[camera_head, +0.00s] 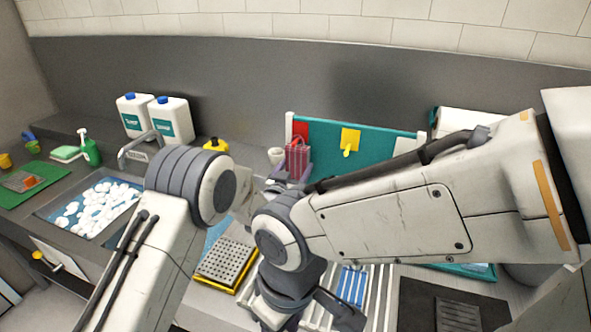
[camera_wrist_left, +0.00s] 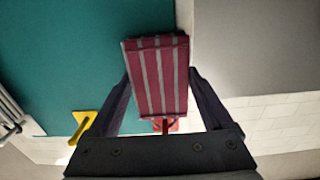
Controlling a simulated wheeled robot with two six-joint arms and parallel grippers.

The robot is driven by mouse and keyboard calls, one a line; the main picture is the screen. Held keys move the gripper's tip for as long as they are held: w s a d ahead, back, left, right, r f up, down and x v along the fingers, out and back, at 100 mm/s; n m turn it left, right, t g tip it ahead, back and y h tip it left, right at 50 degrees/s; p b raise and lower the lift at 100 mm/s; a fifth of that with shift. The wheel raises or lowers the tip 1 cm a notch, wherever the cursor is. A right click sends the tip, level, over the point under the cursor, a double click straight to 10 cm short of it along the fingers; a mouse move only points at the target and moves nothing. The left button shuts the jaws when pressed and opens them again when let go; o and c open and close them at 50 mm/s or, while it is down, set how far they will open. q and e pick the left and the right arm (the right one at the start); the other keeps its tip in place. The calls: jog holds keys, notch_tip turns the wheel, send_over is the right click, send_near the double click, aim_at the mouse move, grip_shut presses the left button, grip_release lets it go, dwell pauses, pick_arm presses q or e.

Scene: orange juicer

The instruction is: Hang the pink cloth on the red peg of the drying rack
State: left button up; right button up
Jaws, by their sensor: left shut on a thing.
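The pink cloth (camera_head: 298,157), dark pink with grey stripes, is held up in front of the teal rack panel (camera_head: 385,146). My left gripper (camera_head: 292,172) is shut on it; the left wrist view shows the cloth (camera_wrist_left: 157,72) between both fingers. The red plate (camera_head: 301,128) is at the panel's left end, just behind the cloth. A red peg (camera_wrist_left: 166,126) shows past the cloth's edge in the left wrist view. I cannot tell whether the cloth touches it. My right gripper (camera_head: 341,313) is low in front, its fingers unclear.
A yellow peg plate (camera_head: 350,139) is right of the red one. White jugs (camera_head: 172,121) stand behind the sink. A perforated tray (camera_head: 227,262) lies in front.

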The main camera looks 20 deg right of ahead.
dwell(0.4)
pick_arm(q)
jog(key=o, duration=1.1)
jog(key=shift+s+a, duration=0.1)
